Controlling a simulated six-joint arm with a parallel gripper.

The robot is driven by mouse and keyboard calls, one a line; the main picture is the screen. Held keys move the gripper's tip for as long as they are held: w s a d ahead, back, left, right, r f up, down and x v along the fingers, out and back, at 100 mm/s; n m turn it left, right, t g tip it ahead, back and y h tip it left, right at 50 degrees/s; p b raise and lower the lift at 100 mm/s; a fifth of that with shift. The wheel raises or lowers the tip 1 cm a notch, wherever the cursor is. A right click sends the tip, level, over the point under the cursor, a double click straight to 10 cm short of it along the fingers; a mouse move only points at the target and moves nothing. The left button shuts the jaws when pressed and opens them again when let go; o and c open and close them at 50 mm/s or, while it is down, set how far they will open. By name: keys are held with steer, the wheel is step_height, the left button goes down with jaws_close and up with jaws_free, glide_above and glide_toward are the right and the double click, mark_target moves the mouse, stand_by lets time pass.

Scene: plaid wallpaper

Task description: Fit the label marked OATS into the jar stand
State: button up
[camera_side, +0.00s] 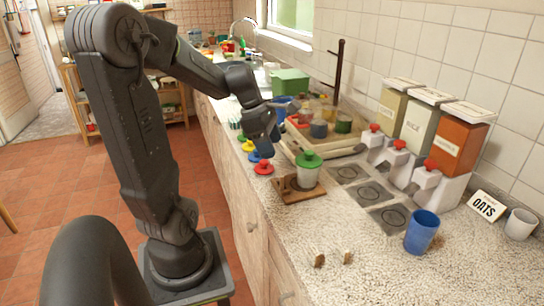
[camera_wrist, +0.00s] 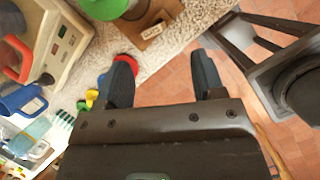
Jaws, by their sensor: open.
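The label marked OATS (camera_side: 486,206) is a white card with dark letters, leaning back on the counter at the right in the side view. The jar stand (camera_side: 291,195) appears to be the wooden base under a clear jar with a green lid (camera_side: 309,160). In the side view my gripper (camera_side: 265,142) hangs left of and above the jar, far from the label.
A blue cup (camera_side: 422,232) and a white cup (camera_side: 520,224) flank the label. Dispensers (camera_side: 414,118) stand behind, one marked RICE. Two small brown pieces (camera_side: 319,260) (camera_side: 347,258) lie on the front counter. Coloured lids (camera_side: 263,168) lie near the counter's edge.

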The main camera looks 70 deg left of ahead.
steer(key=s+d+r+m, duration=0.2)
steer(key=d+m, duration=0.8)
steer(key=m, duration=0.4)
steer(key=s+d+r+m+t+y, duration=0.1)
steer(key=s+d+r+m, duration=0.1)
steer(key=d+m, duration=0.9)
steer(key=s+m, duration=0.1)
steer(key=m, duration=0.3)
steer(key=shift+s+r+t+y, duration=0.3)
steer(key=shift+o, duration=0.6)
